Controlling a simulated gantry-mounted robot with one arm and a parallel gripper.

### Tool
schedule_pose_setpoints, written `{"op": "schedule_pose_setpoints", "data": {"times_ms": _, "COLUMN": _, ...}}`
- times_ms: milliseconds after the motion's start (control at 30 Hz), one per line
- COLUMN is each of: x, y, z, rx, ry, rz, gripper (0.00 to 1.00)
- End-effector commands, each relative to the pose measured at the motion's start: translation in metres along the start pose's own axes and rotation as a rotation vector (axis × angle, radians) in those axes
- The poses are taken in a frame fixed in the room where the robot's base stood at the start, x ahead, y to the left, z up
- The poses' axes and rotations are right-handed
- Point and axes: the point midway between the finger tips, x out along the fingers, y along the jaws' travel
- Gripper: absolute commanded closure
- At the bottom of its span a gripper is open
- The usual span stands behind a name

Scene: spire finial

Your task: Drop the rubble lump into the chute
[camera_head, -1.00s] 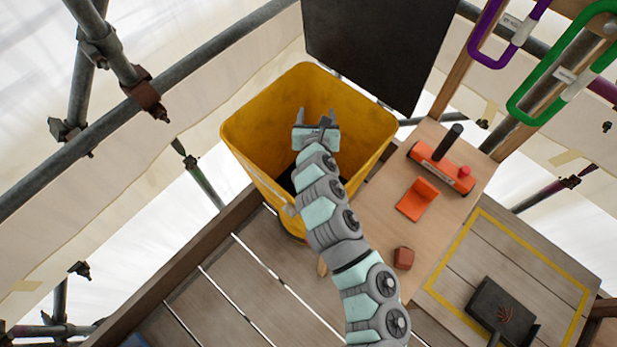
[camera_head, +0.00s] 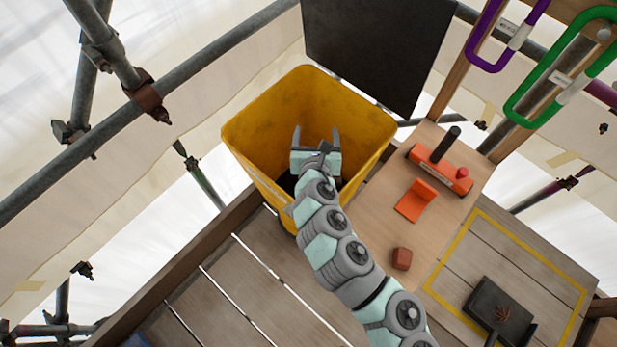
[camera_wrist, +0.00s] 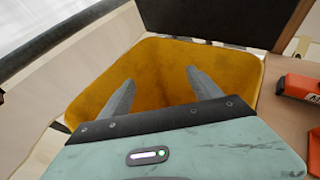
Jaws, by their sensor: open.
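The yellow chute (camera_head: 262,122) is a square open hopper left of the bench; its inner wall fills the middle of the wrist view (camera_wrist: 160,55). My gripper (camera_head: 316,136) is over the chute's mouth, with its fingers apart and nothing between them. The wrist view also shows the two spread, empty fingers (camera_wrist: 158,80) against the yellow wall. A small reddish-brown lump (camera_head: 401,259) sits on the wooden bench, right of my arm; I cannot tell if it is the rubble lump. The chute's bottom is dark and partly hidden by my arm.
The bench (camera_head: 375,215) also bears an orange tool (camera_head: 440,170) and an orange bracket (camera_head: 415,200). A dark panel (camera_head: 378,50) stands behind the chute. A dark tray (camera_head: 500,310) lies within a yellow outline at right. Scaffold pipes (camera_head: 150,100) run along the left.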

Motion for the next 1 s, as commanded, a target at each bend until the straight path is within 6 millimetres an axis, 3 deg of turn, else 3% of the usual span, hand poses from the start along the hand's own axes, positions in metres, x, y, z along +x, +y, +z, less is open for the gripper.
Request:
{"op": "schedule_pose_setpoints", "data": {"times_ms": 100, "x": -0.016, "y": -0.001, "z": 0.002, "rx": -0.001, "ry": -0.001, "rz": -0.001, "gripper": 0.26}}
{"op": "schedule_pose_setpoints", "data": {"times_ms": 300, "x": -0.028, "y": 0.001, "z": 0.002, "rx": 0.000, "ry": -0.003, "rz": 0.003, "gripper": 0.26}}
{"op": "schedule_pose_setpoints", "data": {"times_ms": 867, "x": -0.030, "y": 0.001, "z": 0.001, "rx": 0.003, "ry": -0.002, "rz": 0.003, "gripper": 0.26}}
{"op": "schedule_pose_setpoints", "data": {"times_ms": 1000, "x": -0.028, "y": 0.009, "z": 0.006, "rx": 0.109, "ry": -0.029, "rz": 0.053, "gripper": 0.26}}
